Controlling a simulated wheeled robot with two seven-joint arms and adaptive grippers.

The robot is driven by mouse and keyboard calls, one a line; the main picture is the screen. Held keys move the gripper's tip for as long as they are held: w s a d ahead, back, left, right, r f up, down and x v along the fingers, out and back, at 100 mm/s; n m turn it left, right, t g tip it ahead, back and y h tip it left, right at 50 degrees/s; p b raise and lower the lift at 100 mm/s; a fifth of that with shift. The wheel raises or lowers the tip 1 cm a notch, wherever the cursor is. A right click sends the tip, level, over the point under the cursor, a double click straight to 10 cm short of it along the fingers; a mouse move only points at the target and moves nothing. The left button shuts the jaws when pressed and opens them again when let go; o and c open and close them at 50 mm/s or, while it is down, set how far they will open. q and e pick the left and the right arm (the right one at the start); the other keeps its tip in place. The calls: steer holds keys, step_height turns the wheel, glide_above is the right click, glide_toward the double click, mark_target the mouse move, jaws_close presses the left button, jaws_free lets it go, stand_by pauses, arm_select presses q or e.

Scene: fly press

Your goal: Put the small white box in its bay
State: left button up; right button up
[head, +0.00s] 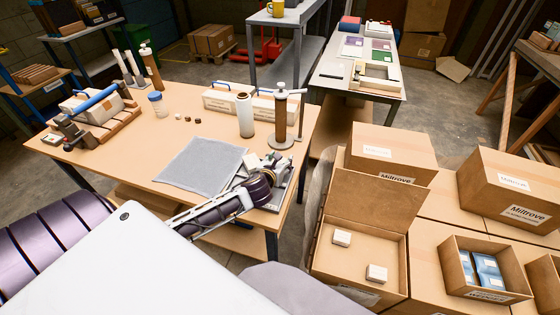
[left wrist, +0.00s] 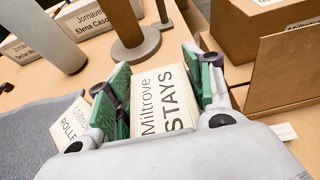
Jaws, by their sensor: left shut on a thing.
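My left gripper (head: 279,172) is over the right end of the wooden table (head: 130,165), beside the grey mat (head: 203,165). In the left wrist view its green-padded fingers (left wrist: 165,95) are shut on a small white box (left wrist: 162,103) printed "Miltrove STAYS". A second white box (left wrist: 72,122), its label partly hidden and starting "POLLE", lies by the mat at the left. I cannot tell which place is the bay. My right gripper is not in view.
A pale cylinder (head: 244,115) and a brown cylinder on a round base (head: 280,118) stand behind my gripper. Long white boxes (head: 225,102) lie behind them. Closed cartons (head: 510,190) and a carton with blue packs (head: 465,268) stand right. A grey bench (head: 335,82) is farther back.

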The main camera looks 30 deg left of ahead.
arm_select(q)
steer(key=shift+f, duration=0.45)
steer(key=o, duration=1.3)
steer(key=shift+c, duration=0.2)
steer(key=shift+r, duration=0.4)
steer(key=shift+s+r, duration=0.2)
steer(key=v, duration=1.1)
steer(key=shift+s, duration=0.3)
steer(key=shift+d+r, duration=0.1)
